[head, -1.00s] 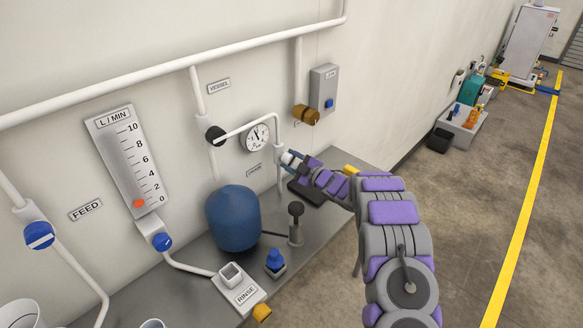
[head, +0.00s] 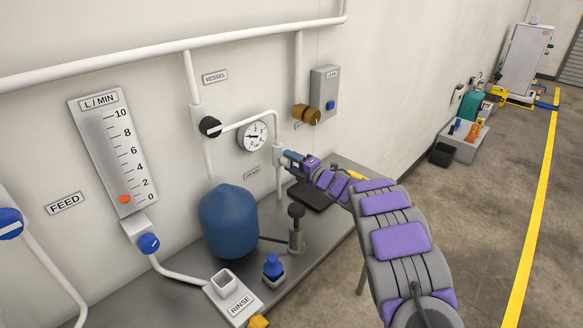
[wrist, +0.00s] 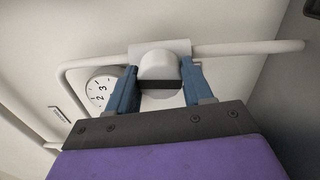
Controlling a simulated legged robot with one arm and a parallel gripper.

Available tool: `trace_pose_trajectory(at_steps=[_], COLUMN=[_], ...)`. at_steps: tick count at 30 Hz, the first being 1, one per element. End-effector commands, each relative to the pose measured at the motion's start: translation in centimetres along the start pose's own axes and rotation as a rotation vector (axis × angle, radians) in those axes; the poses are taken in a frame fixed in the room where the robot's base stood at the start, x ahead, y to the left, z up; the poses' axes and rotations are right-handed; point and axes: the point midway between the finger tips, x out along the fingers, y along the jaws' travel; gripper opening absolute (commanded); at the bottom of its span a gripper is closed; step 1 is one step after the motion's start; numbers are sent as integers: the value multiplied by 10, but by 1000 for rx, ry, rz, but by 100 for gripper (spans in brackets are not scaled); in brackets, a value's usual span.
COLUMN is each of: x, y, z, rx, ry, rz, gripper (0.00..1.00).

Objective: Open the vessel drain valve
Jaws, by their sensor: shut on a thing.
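The drain valve (head: 278,156) is a white fitting on the thin white pipe, right of the DRAIN label (head: 254,172). In the wrist view its round white knob (wrist: 158,66) carries a dark stripe across its face. My gripper (head: 287,157) reaches it from the right in the head view. In the wrist view the blue fingers (wrist: 162,82) stand on either side of the knob and are shut on it. The fingers partly hide the valve in the head view. The blue vessel (head: 230,222) stands on the bench to the left.
A pressure gauge (head: 253,136) is on the wall above left of the valve, near a black-knobbed valve (head: 210,127). A brass fitting (head: 305,114) sits above right. A dark knobbed post (head: 296,225) and a blue-capped item (head: 273,267) stand on the bench (head: 325,236).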

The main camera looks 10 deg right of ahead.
Motion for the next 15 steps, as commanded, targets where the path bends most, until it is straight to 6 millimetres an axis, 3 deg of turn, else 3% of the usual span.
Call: trace_pose_trajectory(at_steps=[15], x=[0], y=[-5], z=[-1], rx=[-83], ry=[2], rz=[-8], gripper=[20])
